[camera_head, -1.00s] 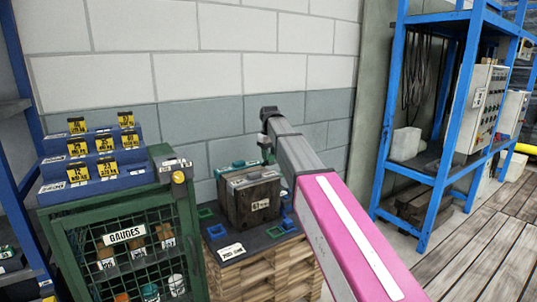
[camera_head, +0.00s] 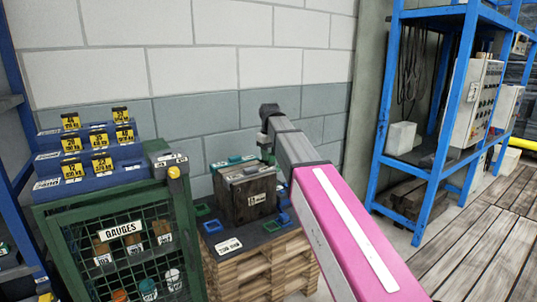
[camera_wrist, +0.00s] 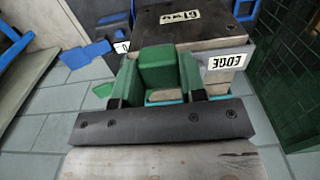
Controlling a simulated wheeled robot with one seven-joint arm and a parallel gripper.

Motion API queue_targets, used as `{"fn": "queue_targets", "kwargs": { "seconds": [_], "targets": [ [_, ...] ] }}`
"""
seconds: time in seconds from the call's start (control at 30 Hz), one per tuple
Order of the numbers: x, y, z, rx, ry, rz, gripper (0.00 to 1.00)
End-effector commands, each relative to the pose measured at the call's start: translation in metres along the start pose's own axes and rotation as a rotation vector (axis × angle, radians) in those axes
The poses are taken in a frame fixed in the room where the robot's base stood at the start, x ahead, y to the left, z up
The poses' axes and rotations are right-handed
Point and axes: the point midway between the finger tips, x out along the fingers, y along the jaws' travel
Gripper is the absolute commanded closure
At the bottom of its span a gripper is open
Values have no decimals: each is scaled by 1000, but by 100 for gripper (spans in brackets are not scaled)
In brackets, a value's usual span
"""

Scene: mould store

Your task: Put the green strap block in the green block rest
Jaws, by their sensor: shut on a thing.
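The green strap block (camera_wrist: 157,68) sits between the two green fingers of my gripper (camera_wrist: 158,75) in the wrist view, and the fingers are shut on it. In the head view my gripper (camera_head: 267,155) hangs at the back right of the dark mould block, partly hidden by my arm. A green rest (camera_head: 203,210) lies on the pallet top at the left of the mould block. Another green piece (camera_head: 270,227) lies at its front right. I cannot tell which one is the green block rest. The block is apart from both in the head view.
A green gauge cabinet (camera_head: 125,205) is at left, a blue rack (camera_head: 383,150) at right, the wall behind.

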Motion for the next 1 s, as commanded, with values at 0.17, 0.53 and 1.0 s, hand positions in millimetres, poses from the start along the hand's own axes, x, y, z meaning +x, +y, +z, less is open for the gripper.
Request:
{"fn": "queue_targets", "kwargs": {
  "seconds": [0.17,0.53,1.0],
  "targets": [
    [0,-4,14,0,0,0,83],
    [2,-11,35,0,-1,0,83],
    [35,-11,34,0,0,0,83]
  ]
}}
